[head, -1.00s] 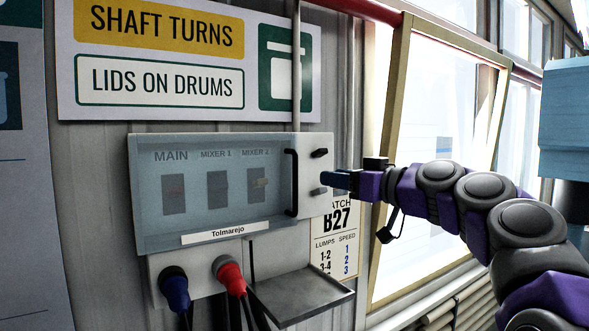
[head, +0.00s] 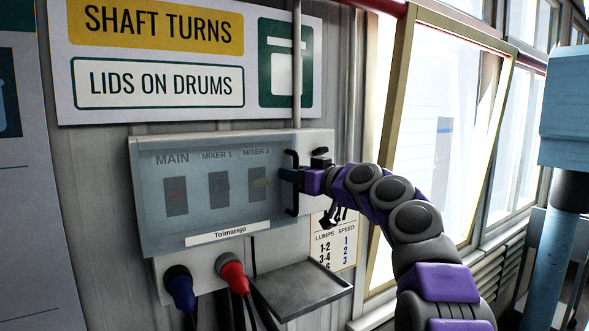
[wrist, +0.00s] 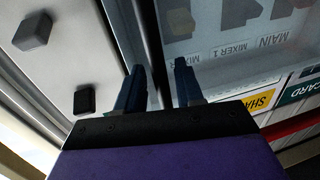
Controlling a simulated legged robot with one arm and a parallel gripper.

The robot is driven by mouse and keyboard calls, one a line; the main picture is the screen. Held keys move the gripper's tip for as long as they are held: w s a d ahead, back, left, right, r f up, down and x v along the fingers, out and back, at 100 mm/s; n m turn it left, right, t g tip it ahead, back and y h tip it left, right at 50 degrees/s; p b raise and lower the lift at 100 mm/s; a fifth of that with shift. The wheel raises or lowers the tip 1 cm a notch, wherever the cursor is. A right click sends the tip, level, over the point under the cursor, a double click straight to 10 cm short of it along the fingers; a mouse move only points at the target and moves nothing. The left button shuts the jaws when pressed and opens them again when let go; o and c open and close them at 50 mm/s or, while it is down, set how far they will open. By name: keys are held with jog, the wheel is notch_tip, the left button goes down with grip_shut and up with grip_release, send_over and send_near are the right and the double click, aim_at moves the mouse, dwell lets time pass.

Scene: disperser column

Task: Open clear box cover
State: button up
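The clear box cover (head: 200,213) is a bluish see-through lid, shut over the switches marked MAIN, MIXER 1 and MIXER 2. Its black upright handle (head: 292,209) is at its right edge. My gripper (head: 285,175) is at the middle of the handle and hides part of it. In the wrist view, the cover (wrist: 225,35) is on the right. There the two blue fingertips of my gripper (wrist: 160,75) stand apart, with a dark upright bar between them that looks like the handle. I cannot tell if they touch it.
Two black knobs (wrist: 33,31) are on the white panel right of the handle. Blue (head: 180,290) and red (head: 231,272) plugs with cables hang below the box. A small metal shelf (head: 300,288) juts out below right. A tilted window frame (head: 400,120) is to the right.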

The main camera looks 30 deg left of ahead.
jog(key=shift+c, duration=0.4)
jog(key=shift+r, duration=0.1)
grip_shut()
